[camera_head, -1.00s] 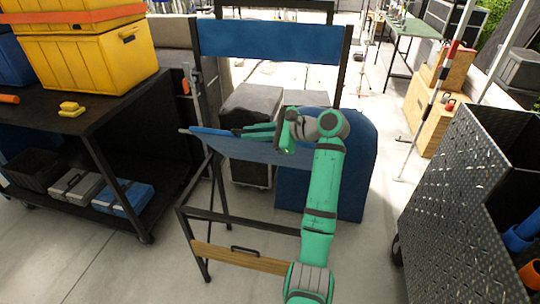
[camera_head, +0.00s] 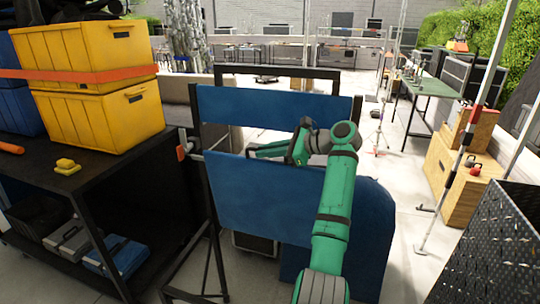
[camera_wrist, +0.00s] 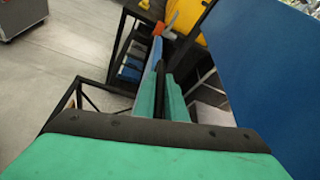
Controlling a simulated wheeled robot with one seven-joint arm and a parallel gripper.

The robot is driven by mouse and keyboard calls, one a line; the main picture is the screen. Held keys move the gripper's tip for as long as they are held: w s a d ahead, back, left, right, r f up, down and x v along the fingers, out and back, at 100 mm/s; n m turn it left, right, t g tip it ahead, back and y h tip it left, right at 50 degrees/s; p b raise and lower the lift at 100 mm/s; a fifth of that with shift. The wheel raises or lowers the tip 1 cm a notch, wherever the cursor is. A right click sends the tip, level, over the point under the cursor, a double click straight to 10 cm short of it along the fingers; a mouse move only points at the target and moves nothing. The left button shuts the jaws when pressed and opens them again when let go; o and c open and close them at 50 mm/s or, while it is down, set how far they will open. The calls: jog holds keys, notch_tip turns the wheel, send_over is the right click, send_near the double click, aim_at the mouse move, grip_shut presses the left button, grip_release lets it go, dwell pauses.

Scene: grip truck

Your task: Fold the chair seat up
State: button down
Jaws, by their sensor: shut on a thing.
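The chair has a black frame (camera_head: 218,73), a blue backrest (camera_head: 265,112) and a blue seat (camera_head: 270,205). In the head view the seat is tilted up steeply, its broad face towards me, its upper edge just below the backrest. My gripper (camera_head: 256,150) is at that upper edge, shut on the seat, with the green fingers pointing left. In the wrist view my gripper (camera_wrist: 164,80) has its fingers on either side of the seat's narrow edge. The large blue panel at right there seems to be the backrest (camera_wrist: 270,75).
A dark workbench (camera_head: 110,165) with yellow crates (camera_head: 105,115) stands close on the left. A black perforated cabinet (camera_head: 495,245) is at the right front. Wooden boxes (camera_head: 455,185) stand at right, beyond a pole. Open floor (camera_head: 405,185) lies right of the chair.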

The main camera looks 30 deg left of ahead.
jog(key=shift+w+a+f, duration=0.2)
jog(key=shift+a+f, duration=0.05)
jog(key=shift+w+d, duration=0.15)
jog(key=shift+w, duration=0.05)
jog(key=shift+s+a, duration=0.2)
jog(key=c, duration=1.8)
grip_release()
jog(key=shift+w+d+r, duration=0.1)
jog(key=shift+d, duration=0.15)
jog(key=shift+r, duration=0.1)
